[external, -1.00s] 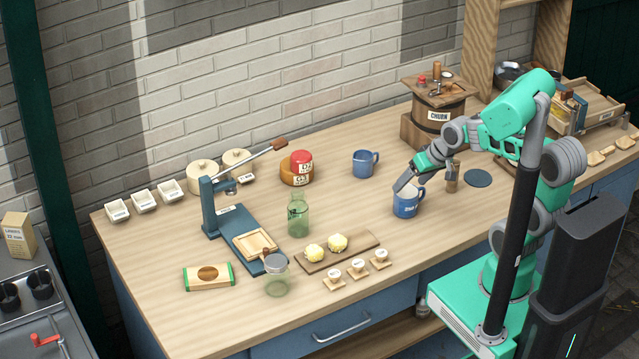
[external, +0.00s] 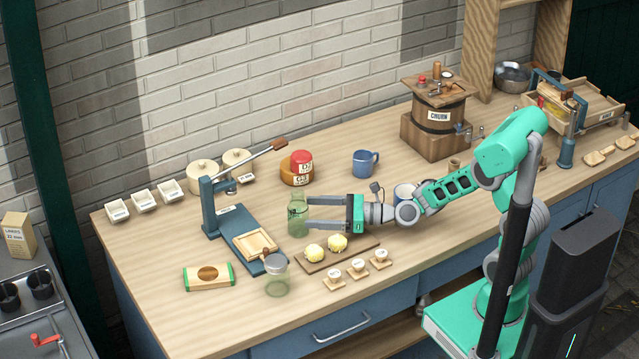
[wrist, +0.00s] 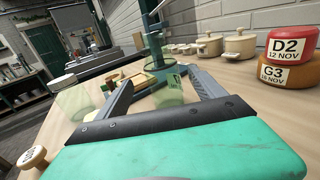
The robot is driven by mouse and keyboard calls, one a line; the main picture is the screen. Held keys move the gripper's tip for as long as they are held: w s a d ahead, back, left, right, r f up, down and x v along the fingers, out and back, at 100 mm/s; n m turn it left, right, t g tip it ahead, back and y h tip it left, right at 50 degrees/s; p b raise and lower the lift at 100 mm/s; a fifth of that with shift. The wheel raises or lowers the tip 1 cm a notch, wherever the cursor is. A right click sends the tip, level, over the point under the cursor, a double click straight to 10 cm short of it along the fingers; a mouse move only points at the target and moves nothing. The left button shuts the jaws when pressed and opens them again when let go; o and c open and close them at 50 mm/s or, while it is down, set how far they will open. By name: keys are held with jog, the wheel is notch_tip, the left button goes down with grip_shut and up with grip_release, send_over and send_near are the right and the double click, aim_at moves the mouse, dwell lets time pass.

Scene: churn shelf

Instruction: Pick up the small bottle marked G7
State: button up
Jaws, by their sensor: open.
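A small green glass bottle (external: 298,216) stands upright on the counter, left of my gripper. In the wrist view the bottle (wrist: 169,93) shows in the gap between the fingers, with a dark mark on it that I cannot read. My gripper (external: 309,213) is open and level, pointing left, with its fingertips at the bottle's right side. In the wrist view my gripper (wrist: 168,73) has one finger to each side of the bottle. I cannot tell how far the fingers reach around it or whether they touch it.
A lidded glass jar (external: 277,282) stands front left. A board (external: 354,250) with yellow lumps lies just in front of my gripper. A blue lever press (external: 212,212) stands left of the bottle. Stacked red and orange rounds (external: 297,170) and a blue mug (external: 364,163) are behind.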

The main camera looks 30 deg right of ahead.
aim_at(297, 210)
jog(key=x, duration=0.5)
jog(key=shift+w+r, duration=0.1)
jog(key=shift+w, duration=0.1)
jog(key=shift+c, duration=0.3)
jog(key=c, duration=1.5)
jog(key=shift+r, duration=0.1)
jog(key=shift+c, duration=0.2)
